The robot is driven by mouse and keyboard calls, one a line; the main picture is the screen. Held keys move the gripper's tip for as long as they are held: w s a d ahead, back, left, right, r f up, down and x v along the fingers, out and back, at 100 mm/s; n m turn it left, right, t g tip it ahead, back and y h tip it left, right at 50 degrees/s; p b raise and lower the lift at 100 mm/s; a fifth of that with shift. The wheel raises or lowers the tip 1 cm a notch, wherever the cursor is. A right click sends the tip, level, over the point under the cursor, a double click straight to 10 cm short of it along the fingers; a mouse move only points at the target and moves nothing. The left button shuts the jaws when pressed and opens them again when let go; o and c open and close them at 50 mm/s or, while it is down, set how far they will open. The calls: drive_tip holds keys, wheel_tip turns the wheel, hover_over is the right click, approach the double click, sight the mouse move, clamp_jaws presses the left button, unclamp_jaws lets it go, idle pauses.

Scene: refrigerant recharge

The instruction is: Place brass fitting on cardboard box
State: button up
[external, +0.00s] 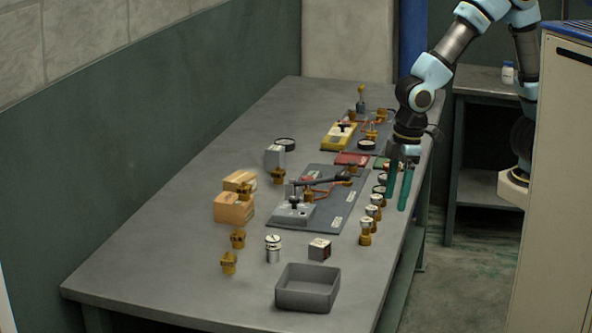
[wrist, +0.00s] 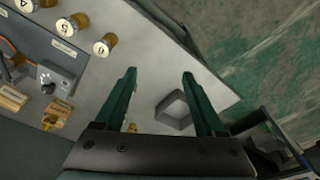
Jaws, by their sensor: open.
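Two tan cardboard boxes, a front one (external: 234,209) and a rear one (external: 240,180), sit on the left side of the bench. A brass fitting (external: 245,192) appears on or against them; I cannot tell which. Two loose brass fittings, one (external: 238,239) and another (external: 229,263), stand in front of the boxes. Another brass fitting (external: 278,176) stands behind, to their right. My gripper (external: 397,198) is open and empty over the bench's right edge, well away from the boxes.
A grey tray (external: 307,305) sits at the front; it also shows in the wrist view (wrist: 175,124). A row of numbered brass pieces (external: 366,232) lines the right edge. A dark mat (external: 340,213) with a grey device lies mid-bench. The front left bench is clear.

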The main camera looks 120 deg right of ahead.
drive_tip(key=s+a+f+n, duration=0.1)
drive_tip(key=s+a, duration=0.3)
drive_tip(key=s, duration=0.5)
drive_tip(key=shift+a+f, duration=0.35)
drive_tip(key=shift+f, duration=0.25)
